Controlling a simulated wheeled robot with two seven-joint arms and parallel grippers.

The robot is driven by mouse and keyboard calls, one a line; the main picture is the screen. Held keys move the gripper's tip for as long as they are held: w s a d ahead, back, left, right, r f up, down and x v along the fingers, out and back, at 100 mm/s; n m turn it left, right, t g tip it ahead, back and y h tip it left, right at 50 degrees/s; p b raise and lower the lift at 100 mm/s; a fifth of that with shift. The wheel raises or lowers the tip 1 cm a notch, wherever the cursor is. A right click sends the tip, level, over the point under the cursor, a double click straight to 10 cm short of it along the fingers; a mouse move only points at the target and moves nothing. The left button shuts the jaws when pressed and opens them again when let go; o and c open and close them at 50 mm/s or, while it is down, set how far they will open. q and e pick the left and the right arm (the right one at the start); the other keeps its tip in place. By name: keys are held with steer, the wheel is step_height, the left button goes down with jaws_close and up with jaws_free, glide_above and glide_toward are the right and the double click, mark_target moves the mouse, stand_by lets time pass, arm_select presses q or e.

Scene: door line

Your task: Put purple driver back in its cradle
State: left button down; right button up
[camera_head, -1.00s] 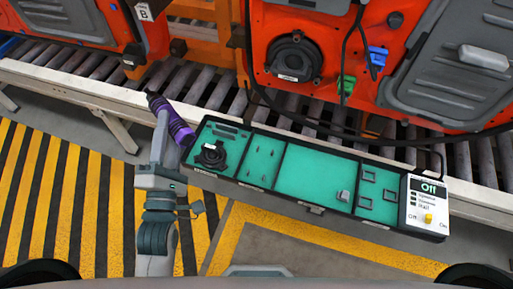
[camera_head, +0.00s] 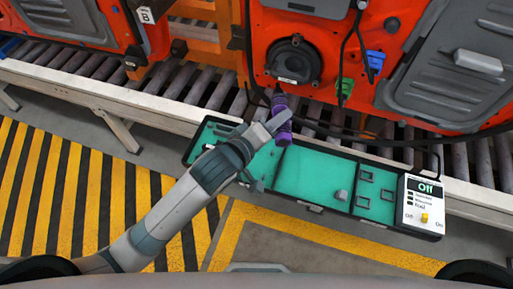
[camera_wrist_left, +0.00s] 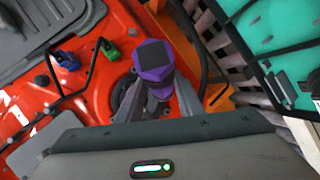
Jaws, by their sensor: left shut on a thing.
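My left gripper (camera_head: 274,124) is shut on the purple driver (camera_head: 281,122), which it holds above the back edge of the teal-lined tray. In the left wrist view the driver (camera_wrist_left: 153,66) stands between the two fingers with its dark end cap toward the camera. The tray (camera_head: 312,172) lies in front of the conveyor. My left arm hides much of its left compartments, and the driver's cradle cannot be made out there. The tray also shows in the left wrist view (camera_wrist_left: 280,22). My right gripper is not in view.
A white box reading Off (camera_head: 423,203) with a yellow switch sits at the tray's right end. Red door panels (camera_head: 330,50) with a round black speaker (camera_head: 294,62) and hanging black cables stand behind on the roller conveyor (camera_head: 95,63). Striped floor lies in front.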

arm_select(q)
steer(key=a+f+m+g, duration=0.1)
steer(key=f+m, duration=0.1)
steer(key=f, duration=0.3)
steer(key=a+f+m+g+y+p, duration=0.1)
steer(key=a+f+m, duration=0.1)
steer(key=f, duration=0.3)
steer(key=a+f+m+g+y, duration=0.1)
steer(key=a+f+m, duration=0.1)
steer(key=f, duration=0.3)
steer(key=shift+w+m, duration=0.45)
steer(key=shift+m, duration=0.45)
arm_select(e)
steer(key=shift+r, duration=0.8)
arm_select(q)
steer(key=shift+f, duration=0.15)
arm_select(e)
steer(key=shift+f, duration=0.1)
